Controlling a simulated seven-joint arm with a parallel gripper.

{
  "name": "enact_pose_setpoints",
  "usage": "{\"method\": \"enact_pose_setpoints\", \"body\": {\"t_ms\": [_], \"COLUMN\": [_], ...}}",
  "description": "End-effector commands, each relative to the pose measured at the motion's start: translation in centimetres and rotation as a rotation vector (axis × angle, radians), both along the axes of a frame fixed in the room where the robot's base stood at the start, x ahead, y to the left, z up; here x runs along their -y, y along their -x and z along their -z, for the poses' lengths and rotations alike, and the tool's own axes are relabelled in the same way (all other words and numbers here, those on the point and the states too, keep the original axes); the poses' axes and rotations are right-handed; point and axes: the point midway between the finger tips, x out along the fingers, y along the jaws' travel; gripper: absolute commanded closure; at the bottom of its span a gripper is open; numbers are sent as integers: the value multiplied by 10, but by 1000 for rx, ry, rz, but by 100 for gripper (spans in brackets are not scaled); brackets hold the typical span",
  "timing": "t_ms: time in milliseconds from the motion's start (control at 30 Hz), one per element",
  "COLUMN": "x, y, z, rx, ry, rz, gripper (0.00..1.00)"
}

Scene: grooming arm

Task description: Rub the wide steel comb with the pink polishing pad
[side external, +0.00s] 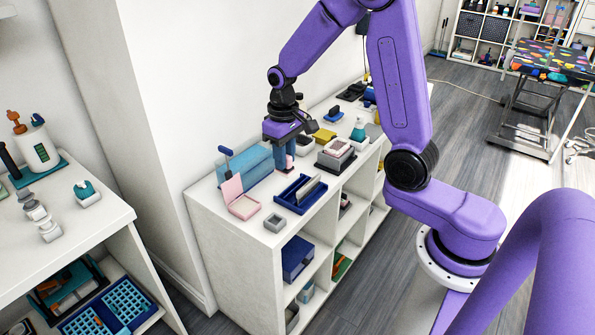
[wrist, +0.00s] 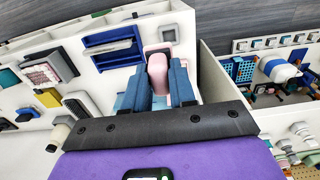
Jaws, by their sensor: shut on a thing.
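My gripper (side external: 284,163) points down over the white shelf top, and its blue fingers are shut on the pink polishing pad (wrist: 158,70). The pad sticks out between the fingertips in the wrist view; in the side view it is mostly hidden by them. A dark blue tray (side external: 291,205) lies just in front of my gripper, apart from it. A grey, flat piece that looks like the wide steel comb (side external: 309,189) stands in that tray. The tray also shows in the wrist view (wrist: 112,50), above and left of the pad.
An open pink case (side external: 243,207) and a small grey box (side external: 274,223) sit near the shelf's near end. A stacked pink and dark box (side external: 336,153) and several small items fill the far side.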

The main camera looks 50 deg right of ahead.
Motion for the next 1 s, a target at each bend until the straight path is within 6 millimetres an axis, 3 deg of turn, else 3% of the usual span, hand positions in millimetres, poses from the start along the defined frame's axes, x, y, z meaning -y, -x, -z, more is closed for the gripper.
{"method": "enact_pose_setpoints", "body": {"t_ms": [200, 367, 1000], "x": [52, 73, 76], "y": [-12, -15, -15], "z": [32, 45, 92], "rx": [-4, -2, -3], "ry": [0, 0, 0], "rz": [7, 3, 1], "gripper": [99, 99, 99]}}
